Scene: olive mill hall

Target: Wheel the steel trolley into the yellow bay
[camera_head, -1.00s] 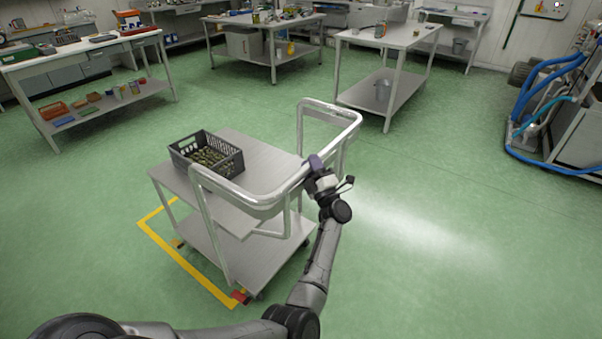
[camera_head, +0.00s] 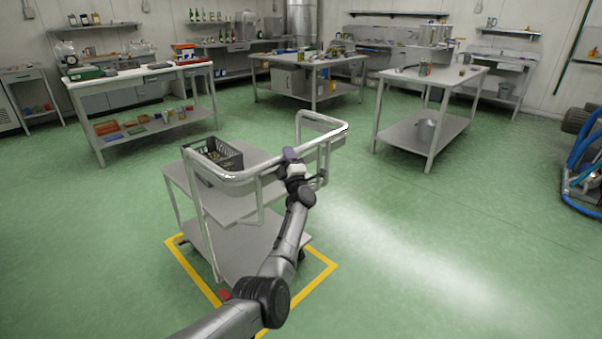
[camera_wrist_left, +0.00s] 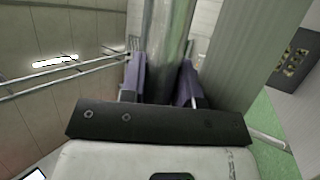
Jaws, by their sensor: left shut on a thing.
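The steel trolley (camera_head: 236,246) has two grey shelves and a raised tubular push handle. It stands over the yellow bay (camera_head: 318,281), whose outline shows on the floor left of it, in front and at the right corner. The far side of the outline is hidden behind the trolley, so I cannot tell whether every wheel is inside. My left gripper (camera_head: 293,160) is shut on the handle bar near its middle. In the left wrist view the purple fingers (camera_wrist_left: 163,80) sit either side of the steel tube (camera_wrist_left: 168,45). My right gripper is out of view.
A dark crate (camera_head: 228,151) with green contents sits on the trolley's top shelf. A steel table (camera_head: 432,78) stands behind right, a workbench (camera_head: 140,74) behind left. Blue hoses (camera_head: 582,165) lie at the far right. The green floor right of the trolley is clear.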

